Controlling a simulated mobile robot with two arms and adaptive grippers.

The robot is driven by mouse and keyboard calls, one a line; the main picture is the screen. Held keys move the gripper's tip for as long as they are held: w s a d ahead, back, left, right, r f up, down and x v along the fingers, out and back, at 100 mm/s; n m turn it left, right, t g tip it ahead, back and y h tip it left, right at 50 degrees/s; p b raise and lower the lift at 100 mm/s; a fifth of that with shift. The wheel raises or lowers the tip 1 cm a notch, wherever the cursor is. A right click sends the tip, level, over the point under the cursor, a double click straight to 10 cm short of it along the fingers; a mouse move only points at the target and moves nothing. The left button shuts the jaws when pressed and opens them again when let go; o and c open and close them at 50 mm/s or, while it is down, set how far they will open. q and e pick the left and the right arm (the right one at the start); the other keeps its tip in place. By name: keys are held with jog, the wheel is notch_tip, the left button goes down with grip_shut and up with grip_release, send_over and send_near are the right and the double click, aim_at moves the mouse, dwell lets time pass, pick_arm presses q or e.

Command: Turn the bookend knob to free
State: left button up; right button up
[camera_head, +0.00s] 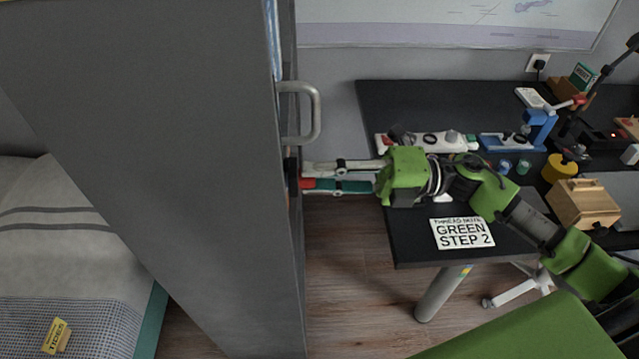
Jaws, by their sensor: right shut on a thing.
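My right gripper (303,175) reaches in from the right, with its fingers pointing left at the front edge of the tall grey cabinet (190,170). Its fingertips are at a small dark part (291,163) on that edge, below the grey handle (316,112). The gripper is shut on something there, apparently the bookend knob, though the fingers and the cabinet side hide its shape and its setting. A bit of red (307,184) shows at the lower fingertip. The bookend itself cannot be made out. My left gripper is not in view.
A black desk (440,100) stands at the right with a wooden box (583,204), a yellow round item (559,168) and a sign reading "GREEN STEP 2" (462,233). A bed (70,240) lies at the left. Wooden floor (345,270) is free between cabinet and desk.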

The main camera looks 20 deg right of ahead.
jog(key=shift+n, duration=0.3)
jog(key=o, duration=1.1)
jog(key=v, duration=1.2)
jog(key=shift+f, duration=0.1)
